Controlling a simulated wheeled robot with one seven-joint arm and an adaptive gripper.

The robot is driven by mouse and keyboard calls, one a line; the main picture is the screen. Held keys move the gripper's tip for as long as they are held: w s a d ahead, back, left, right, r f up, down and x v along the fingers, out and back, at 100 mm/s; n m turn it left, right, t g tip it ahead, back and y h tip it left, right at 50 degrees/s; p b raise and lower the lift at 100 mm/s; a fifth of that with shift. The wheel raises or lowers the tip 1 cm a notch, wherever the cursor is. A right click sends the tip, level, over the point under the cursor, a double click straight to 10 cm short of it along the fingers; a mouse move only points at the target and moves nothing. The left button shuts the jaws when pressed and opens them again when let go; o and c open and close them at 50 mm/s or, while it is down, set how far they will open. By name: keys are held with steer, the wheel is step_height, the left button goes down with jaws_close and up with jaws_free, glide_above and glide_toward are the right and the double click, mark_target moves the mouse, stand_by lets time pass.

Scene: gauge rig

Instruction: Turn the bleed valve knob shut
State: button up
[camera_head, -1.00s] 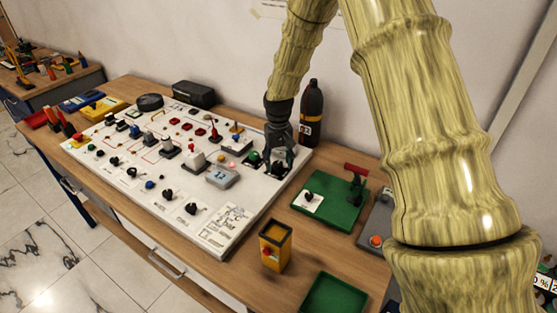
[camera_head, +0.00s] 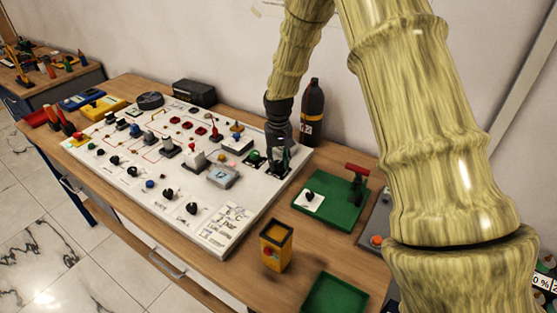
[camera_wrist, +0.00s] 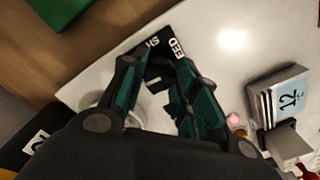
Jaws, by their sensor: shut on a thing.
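The bleed valve knob (camera_wrist: 155,86) is a small dark knob on a black plate (camera_wrist: 166,47) with white lettering, of which "EED" and "SH" show in the wrist view. My gripper (camera_wrist: 162,74) is shut on the knob, with one dark green finger on each side of it. In the head view my gripper (camera_head: 279,166) points down at the right back part of the white panel (camera_head: 239,211). There it hides the knob almost wholly. The knob's exact angle is hard to read.
A grey box marked 12 (camera_wrist: 279,97) stands near the gripper on the panel. A black bottle (camera_head: 312,112) stands behind. A green board (camera_head: 330,205) with a red-handled valve lies to the right, and a yellow bin (camera_head: 275,246) stands in front.

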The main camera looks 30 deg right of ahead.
mark_target(279, 163)
steer(key=m+p, duration=0.1)
steer(key=m, duration=0.3)
steer(key=shift+m, duration=0.3)
steer(key=m+p, duration=0.1)
steer(key=m, duration=0.3)
steer(key=shift+m+p, duration=0.3)
steer(key=shift+p, duration=0.05)
steer(key=m+p, duration=0.1)
steer(key=m, duration=0.3)
steer(key=shift+m+p, duration=0.75)
steer(key=shift+m, duration=1.25)
steer(key=shift+f, duration=0.1)
steer(key=o, duration=1)
steer(key=shift+o, duration=0.2)
step_height(279, 163, up, 12)
